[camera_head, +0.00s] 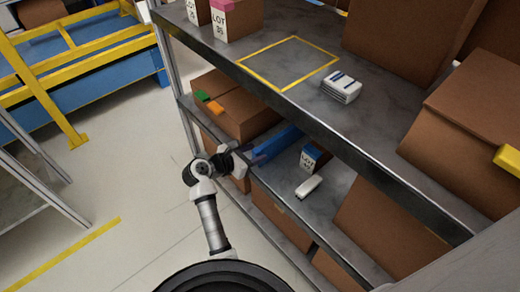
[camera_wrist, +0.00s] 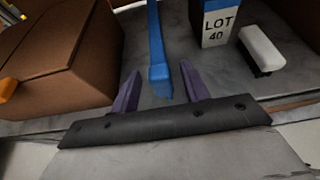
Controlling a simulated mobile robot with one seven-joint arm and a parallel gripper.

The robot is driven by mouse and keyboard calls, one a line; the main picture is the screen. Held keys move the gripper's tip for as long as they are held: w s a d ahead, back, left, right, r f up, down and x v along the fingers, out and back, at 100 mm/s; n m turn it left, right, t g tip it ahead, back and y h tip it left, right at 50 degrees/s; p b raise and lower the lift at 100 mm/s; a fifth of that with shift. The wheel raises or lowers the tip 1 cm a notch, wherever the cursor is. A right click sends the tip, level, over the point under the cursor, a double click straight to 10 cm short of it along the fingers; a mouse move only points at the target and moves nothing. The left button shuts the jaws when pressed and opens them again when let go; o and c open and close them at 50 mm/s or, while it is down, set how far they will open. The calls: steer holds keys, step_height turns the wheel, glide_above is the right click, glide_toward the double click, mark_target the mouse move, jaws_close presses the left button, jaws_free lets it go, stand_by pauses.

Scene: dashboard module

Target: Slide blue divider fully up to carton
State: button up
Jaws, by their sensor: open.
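The blue divider (camera_head: 277,143) lies on the middle shelf, running from front to back between a brown carton and a small LOT box. In the wrist view the divider (camera_wrist: 157,50) is upright, with its near end between and just beyond my fingertips. The brown carton (camera_head: 238,108) stands to the left of the divider; it also shows in the wrist view (camera_wrist: 65,60), with a gap of bare shelf between them. My gripper (camera_wrist: 158,82) is open, its two purple fingers on either side of the divider's near end. In the head view my gripper (camera_head: 250,156) is at the shelf's front edge.
A blue-topped LOT 40 box (camera_wrist: 217,24) and a white item (camera_wrist: 262,46) stand right of the divider. The upper shelf (camera_head: 290,62) overhangs the middle shelf. Orange and green tabs (camera_head: 208,100) sit on the carton.

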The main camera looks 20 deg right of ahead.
mark_target(260, 151)
steer(key=shift+x, duration=1.65)
jaws_close()
